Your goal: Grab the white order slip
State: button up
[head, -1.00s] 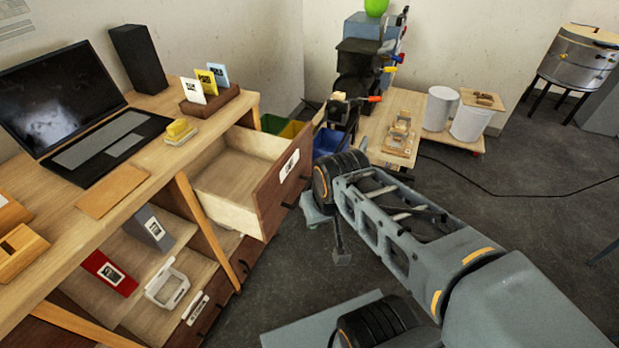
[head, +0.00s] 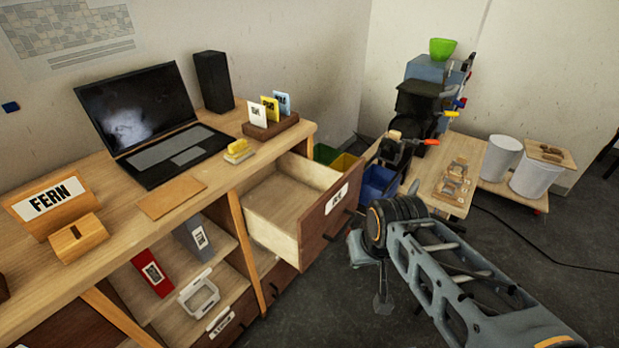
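The white order slip (head: 258,113) stands upright in a dark wooden holder (head: 287,130) at the back right of the desk. A yellow slip (head: 270,109) and a blue slip (head: 283,102) stand beside it in the same holder. My gripper (head: 384,304) hangs low over the floor, to the right of the open drawer and well apart from the slips. Its fingers are small and partly hidden, so I cannot tell whether they are open or shut.
An open, empty-looking drawer (head: 312,240) juts out below the holder. The desk (head: 120,222) carries a laptop (head: 150,130), a black speaker (head: 213,82), a yellow block (head: 238,148) and a FERN sign (head: 52,203). Bins (head: 379,183) stand behind the drawer. Floor in front is clear.

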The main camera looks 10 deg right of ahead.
aim_at(257, 112)
jog(key=z, duration=1.15)
jog(key=i, duration=1.1)
jog(key=u, duration=3.35)
